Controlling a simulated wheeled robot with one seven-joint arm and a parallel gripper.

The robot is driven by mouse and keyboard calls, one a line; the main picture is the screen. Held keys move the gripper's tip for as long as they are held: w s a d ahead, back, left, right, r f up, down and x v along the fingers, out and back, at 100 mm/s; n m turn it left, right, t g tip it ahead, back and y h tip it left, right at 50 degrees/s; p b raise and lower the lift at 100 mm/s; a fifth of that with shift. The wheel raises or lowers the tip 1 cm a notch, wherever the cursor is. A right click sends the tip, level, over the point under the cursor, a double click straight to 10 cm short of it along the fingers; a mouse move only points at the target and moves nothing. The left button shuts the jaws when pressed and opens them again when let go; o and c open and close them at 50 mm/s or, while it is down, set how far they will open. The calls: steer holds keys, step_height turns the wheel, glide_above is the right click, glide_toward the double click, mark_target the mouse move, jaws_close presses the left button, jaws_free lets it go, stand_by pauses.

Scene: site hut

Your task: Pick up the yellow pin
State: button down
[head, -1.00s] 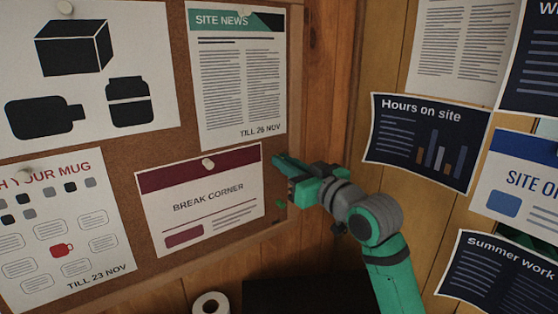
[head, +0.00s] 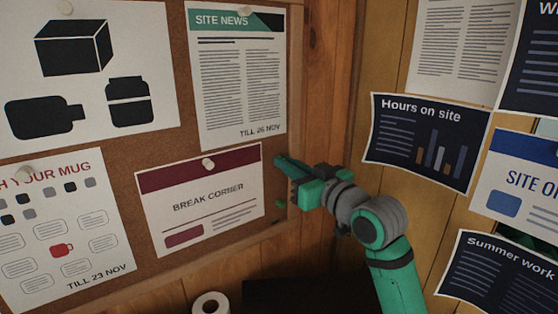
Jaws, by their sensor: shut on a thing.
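No yellow pin can be made out in the head view. My gripper (head: 283,164) is at the right edge of the cork board (head: 185,150), just right of the "BREAK CORNER" notice (head: 208,200). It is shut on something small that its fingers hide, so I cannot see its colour. A small green spot (head: 280,204) shows on the board below the fingers; I cannot tell what it is.
White pins hold the "SITE NEWS" sheet (head: 238,80) and the "BREAK CORNER" notice. Posters such as "Hours on site" (head: 425,140) hang on the right wall, close to my arm. A white roll (head: 211,303) stands below.

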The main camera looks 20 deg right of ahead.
steer(key=shift+v, duration=1.8)
steer(key=shift+s+d, duration=0.1)
steer(key=s+r, duration=0.1)
steer(key=s+d+r, duration=0.1)
steer(key=s, duration=0.2)
steer(key=shift+s+d+r, duration=0.25)
steer(key=shift+d+r, duration=0.05)
steer(key=shift+r, duration=0.1)
